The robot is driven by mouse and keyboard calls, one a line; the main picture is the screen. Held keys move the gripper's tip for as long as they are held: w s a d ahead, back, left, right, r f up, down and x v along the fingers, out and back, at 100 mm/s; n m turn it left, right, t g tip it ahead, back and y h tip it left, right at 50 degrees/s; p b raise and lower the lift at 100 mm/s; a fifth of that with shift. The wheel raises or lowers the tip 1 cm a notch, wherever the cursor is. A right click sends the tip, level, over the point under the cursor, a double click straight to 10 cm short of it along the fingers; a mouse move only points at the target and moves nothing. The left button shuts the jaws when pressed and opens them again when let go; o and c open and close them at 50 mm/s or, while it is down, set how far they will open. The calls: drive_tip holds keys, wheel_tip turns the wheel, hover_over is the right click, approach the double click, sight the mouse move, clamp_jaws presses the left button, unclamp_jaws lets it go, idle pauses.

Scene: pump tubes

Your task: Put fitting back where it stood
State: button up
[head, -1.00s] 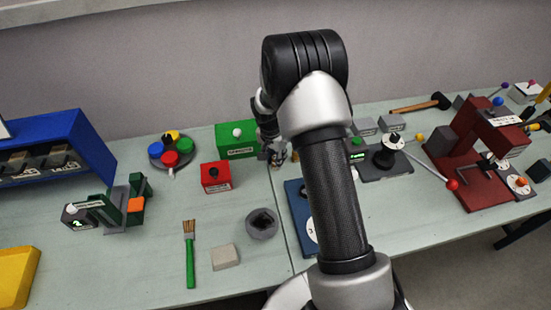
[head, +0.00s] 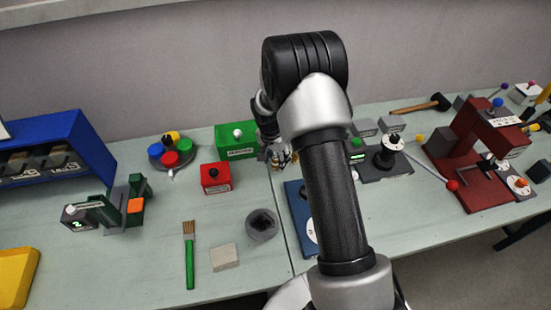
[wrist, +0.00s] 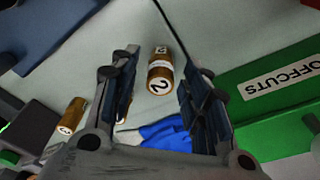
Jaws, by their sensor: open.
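A brass-coloured fitting (wrist: 160,74) with a white band marked 2 shows in the wrist view, in the gap between my fingertips, with no finger visibly touching it. My gripper (wrist: 158,58) is open; in the head view it (head: 279,156) is beside the green box, partly hidden by my arm. A second brass fitting (wrist: 70,116) is outside the left finger. Another brass piece (wrist: 124,108) is mostly hidden behind that finger. I cannot tell which one the task means, nor whether the fitting marked 2 stands or lies.
The green OFFCUTS box (wrist: 285,85) is close to my right finger; it also shows in the head view (head: 234,146). A blue object (wrist: 165,134) is below the fingers. A red box (head: 215,178), grey ring (head: 262,225) and brush (head: 189,255) occupy the left bench. The red press (head: 475,150) is right.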

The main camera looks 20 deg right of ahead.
drive_tip(key=s+a+r+n+p, duration=0.1)
drive_tip(key=s+a+r, duration=0.1)
drive_tip(key=r, duration=0.8)
drive_tip(key=s+a+r+n+p, duration=0.1)
drive_tip(key=s+r+p, duration=0.1)
drive_tip(key=r, duration=0.8)
drive_tip(key=s+a+r+n+t, duration=0.2)
drive_tip(key=s+a+r+n, duration=0.15)
drive_tip(key=s+r, duration=0.6)
drive_tip(key=s+a+r+n, duration=0.1)
drive_tip(key=s+a+n, duration=0.1)
drive_tip(key=s, duration=0.7)
drive_tip(key=s+a+r+n+t+y, duration=0.1)
drive_tip(key=s+a+r+n, duration=0.1)
drive_tip(key=s, duration=0.7)
drive_tip(key=shift+s+a+r+n+t+y, duration=0.25)
drive_tip(key=shift+a+n+t+y, duration=0.1)
drive_tip(key=shift+n, duration=0.5)
drive_tip(key=shift+f+b, duration=0.65)
drive_tip(key=shift+b, duration=0.25)
